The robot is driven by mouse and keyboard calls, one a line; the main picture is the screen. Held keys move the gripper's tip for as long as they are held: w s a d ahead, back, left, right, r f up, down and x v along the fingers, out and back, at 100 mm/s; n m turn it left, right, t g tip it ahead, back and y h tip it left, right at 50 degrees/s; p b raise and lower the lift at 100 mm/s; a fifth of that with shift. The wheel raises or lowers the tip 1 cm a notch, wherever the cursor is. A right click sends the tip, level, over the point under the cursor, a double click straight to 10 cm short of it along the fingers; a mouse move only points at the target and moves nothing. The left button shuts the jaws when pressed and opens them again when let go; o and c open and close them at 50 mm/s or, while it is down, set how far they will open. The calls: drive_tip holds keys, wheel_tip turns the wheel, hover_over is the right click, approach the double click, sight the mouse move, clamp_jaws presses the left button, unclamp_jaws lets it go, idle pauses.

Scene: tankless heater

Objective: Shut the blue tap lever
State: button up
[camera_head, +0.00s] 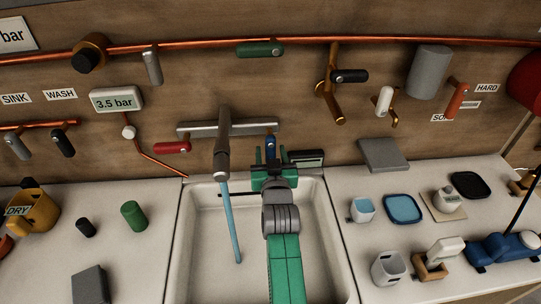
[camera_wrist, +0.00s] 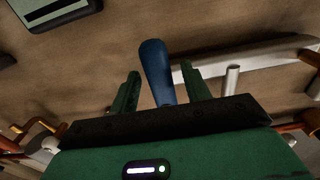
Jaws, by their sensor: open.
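The blue tap lever (camera_head: 271,143) is at the right end of a grey horizontal bar (camera_head: 200,130) on the wall above the sink. In the wrist view the blue lever (camera_wrist: 156,70) stands between the two green fingers of my gripper (camera_wrist: 163,88), with a gap on each side. My gripper (camera_head: 270,160) is open at the lever, and the fingers do not appear to touch it. The lever's lower end is hidden behind my gripper's body in the wrist view. A stream of blue water (camera_head: 231,220) runs from the grey spout (camera_head: 222,160) into the sink.
A red lever (camera_head: 172,147) is at the bar's left end. A dark display box (camera_head: 306,158) is close to the right of my gripper; a similar one (camera_wrist: 55,12) shows in the wrist view. The white sink (camera_head: 335,240) lies below. Cups and dishes stand on the right counter.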

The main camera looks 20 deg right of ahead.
drive_tip(key=shift+w+d, duration=0.15)
drive_tip(key=shift+w, duration=0.4)
clamp_jaws()
